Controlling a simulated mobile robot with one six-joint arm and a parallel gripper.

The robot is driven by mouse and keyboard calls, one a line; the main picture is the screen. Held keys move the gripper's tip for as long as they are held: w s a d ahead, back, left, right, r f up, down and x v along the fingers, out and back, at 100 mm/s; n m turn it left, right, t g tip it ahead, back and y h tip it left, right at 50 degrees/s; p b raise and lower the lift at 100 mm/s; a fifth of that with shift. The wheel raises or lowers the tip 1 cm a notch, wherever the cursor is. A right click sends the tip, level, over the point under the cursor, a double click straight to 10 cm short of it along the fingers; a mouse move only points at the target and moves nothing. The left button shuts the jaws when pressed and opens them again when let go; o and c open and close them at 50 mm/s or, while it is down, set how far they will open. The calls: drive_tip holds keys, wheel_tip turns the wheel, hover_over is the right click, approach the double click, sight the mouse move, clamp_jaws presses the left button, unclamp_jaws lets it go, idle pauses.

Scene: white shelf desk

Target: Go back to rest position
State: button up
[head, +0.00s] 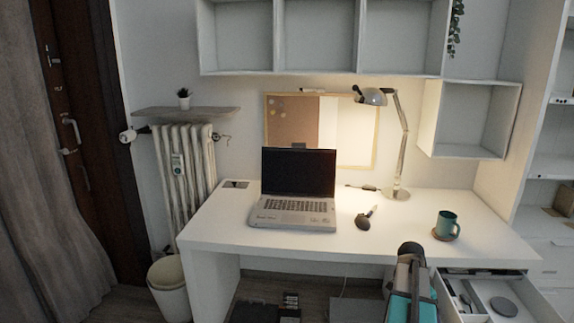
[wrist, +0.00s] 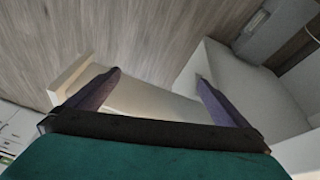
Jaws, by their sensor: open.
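My gripper (wrist: 157,82) is open in the wrist view, its two dark fingers spread wide with nothing between them. Beyond the fingers are the wood-look floor (wrist: 130,35) and pale furniture panels. In the head view my teal and grey arm (head: 412,285) stands at the bottom, in front of the white desk (head: 290,243) and left of an open drawer (head: 447,309). The fingers cannot be made out in the head view.
A laptop (head: 295,190), a lamp (head: 396,193), a small dark tool (head: 364,220) and a green mug (head: 446,224) stand on the desk. The open drawer holds a round grey disc (head: 503,307). A bin (head: 168,285) stands at the left.

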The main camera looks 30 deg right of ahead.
drive_tip(key=w+a+f+n+p, duration=0.2)
drive_tip(key=a+f, duration=0.3)
drive_tip(key=a, duration=0.5)
drive_tip(key=w+a+f+n+g+y+p, duration=0.1)
drive_tip(key=w+a+f+n, duration=0.15)
drive_tip(key=a+f, duration=0.55)
drive_tip(key=w+a+f+n+p, duration=0.2)
drive_tip(key=a+f+n, duration=0.1)
drive_tip(key=a, duration=0.9)
drive_tip(key=s+a+f+n+g+y+p, duration=0.1)
drive_tip(key=s+a+f+n, duration=0.4)
drive_tip(key=a, duration=0.6)
drive_tip(key=s+a+f+n+g+y+p, duration=0.1)
drive_tip(key=s+a+f+n+p, duration=0.1)
drive_tip(key=s+a+f+n, duration=0.3)
drive_tip(key=shift+s+a+f+n, duration=0.15)
drive_tip(key=shift+s+a+n, duration=2)
drive_tip(key=shift+s+a, duration=1.3)
